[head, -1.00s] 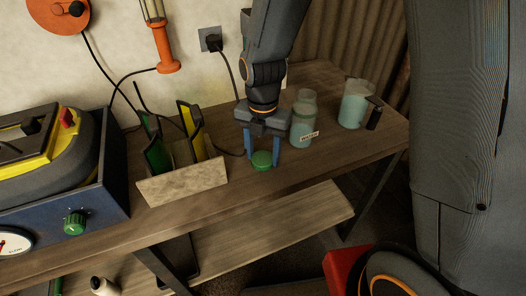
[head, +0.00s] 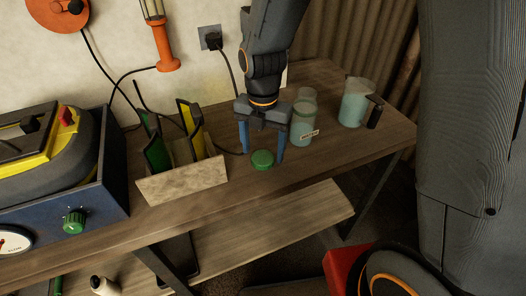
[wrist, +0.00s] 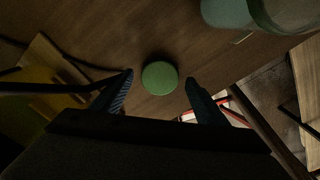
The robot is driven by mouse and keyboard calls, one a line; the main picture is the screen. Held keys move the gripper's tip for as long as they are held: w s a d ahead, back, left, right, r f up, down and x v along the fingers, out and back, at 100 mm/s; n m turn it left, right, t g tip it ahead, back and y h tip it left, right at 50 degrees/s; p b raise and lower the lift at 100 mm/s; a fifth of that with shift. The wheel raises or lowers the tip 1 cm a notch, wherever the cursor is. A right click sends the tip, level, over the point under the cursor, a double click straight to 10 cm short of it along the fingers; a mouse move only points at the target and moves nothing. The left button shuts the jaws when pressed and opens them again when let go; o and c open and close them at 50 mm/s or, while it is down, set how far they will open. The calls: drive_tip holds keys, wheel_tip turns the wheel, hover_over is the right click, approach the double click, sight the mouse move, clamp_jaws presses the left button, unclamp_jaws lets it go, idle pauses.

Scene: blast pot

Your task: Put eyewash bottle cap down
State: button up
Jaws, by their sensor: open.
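The green eyewash bottle cap (head: 262,160) rests on the wooden bench top (head: 330,160), near its front edge. In the wrist view the round cap (wrist: 160,78) lies just beyond and between my fingertips, touching neither. My gripper (head: 262,152) points down over the cap with its two blue fingers spread to either side, open and empty. In the wrist view both fingers of my gripper (wrist: 160,82) show with a wide gap between them. The eyewash bottle (head: 303,122), a clear bottle with bluish liquid and a small label, stands behind and to the right of the cap.
A wooden holder (head: 183,180) with green and yellow plates stands left of my gripper. A jug of bluish liquid (head: 354,102) stands at the right with a dark item (head: 374,112) beside it. A blue cabinet (head: 60,200) fills the left. The bench's right end has bare room.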

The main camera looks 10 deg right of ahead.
sight(263, 156)
wheel_tip(263, 156, up, 10)
drive_tip(key=b, duration=0.2)
drive_tip(key=s+d+f+m, duration=0.2)
drive_tip(key=d+m, duration=0.2)
drive_tip(key=m, duration=0.5)
drive_tip(key=s+d+f+m, duration=0.2)
drive_tip(key=d+m, duration=0.2)
drive_tip(key=m, duration=0.5)
drive_tip(key=s+d+f+m, duration=0.2)
drive_tip(key=s+d+m, duration=0.1)
drive_tip(key=m, duration=0.6)
drive_tip(key=shift+d+t, duration=0.4)
drive_tip(key=shift+d, duration=0.05)
drive_tip(key=shift+s+d+f+m, duration=0.15)
drive_tip(key=shift+s+d+m, duration=0.05)
drive_tip(key=shift+m, duration=0.6)
drive_tip(key=shift+s+d+f+m, duration=0.1)
drive_tip(key=shift+s+d+m, duration=0.1)
drive_tip(key=shift+m, duration=0.6)
